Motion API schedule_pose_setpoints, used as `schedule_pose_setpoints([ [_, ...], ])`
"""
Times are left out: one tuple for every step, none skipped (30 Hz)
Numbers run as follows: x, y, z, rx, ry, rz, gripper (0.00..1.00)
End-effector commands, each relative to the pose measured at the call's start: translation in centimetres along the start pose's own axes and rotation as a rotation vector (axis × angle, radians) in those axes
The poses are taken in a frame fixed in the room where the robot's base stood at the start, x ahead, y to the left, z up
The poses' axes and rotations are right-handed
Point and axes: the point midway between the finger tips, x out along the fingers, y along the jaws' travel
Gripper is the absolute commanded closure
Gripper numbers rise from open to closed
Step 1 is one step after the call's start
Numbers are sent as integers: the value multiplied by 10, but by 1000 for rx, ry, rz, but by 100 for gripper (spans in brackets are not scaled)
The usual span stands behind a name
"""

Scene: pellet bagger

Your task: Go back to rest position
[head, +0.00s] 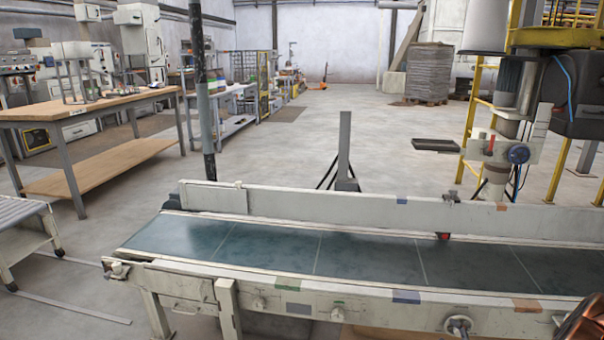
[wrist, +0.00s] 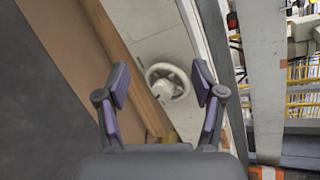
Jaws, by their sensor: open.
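My gripper (wrist: 160,85) is in the wrist view, with its two purple-padded fingers spread apart and nothing between them. Behind the gap between the fingers is a pale round handwheel (wrist: 168,82) on a light panel, apart from the fingers as far as I can tell. In the head view the gripper does not show clearly; only a dark coppery part is at the bottom right corner, and I cannot tell what it is. The conveyor (head: 330,255) with its dark green belt runs across the front of the head view, and its belt is empty.
A wooden workbench (head: 95,108) stands at the left, with a roller table (head: 28,235) below it. The bagging machine (head: 515,125) with yellow frame is at the right. A grey stacked pallet (head: 428,73) is at the back.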

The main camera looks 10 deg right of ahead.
Motion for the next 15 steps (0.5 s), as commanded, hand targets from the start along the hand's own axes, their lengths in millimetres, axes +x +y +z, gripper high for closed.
schedule_pose_setpoints([
  [-4,-15,18,-70,4,42,32],
  [-5,-19,25,-112,9,64,32],
  [-7,-24,34,-166,15,99,32],
  [-8,-27,40,-206,19,124,32],
  [-11,-30,47,-245,23,149,32],
  [-14,-36,56,-298,29,182,32],
  [-17,-40,62,-337,31,204,32],
  [-20,-43,69,-374,35,231,32],
  [-24,-48,77,-425,37,261,32],
  [-28,-52,84,-462,40,286,32],
  [-32,-56,90,-500,41,308,32],
  [-37,-61,99,-549,43,340,32],
  [-42,-64,105,-585,44,366,32],
  [-46,-69,112,-621,44,386,32],
  [-54,-74,121,-669,44,419,32],
])
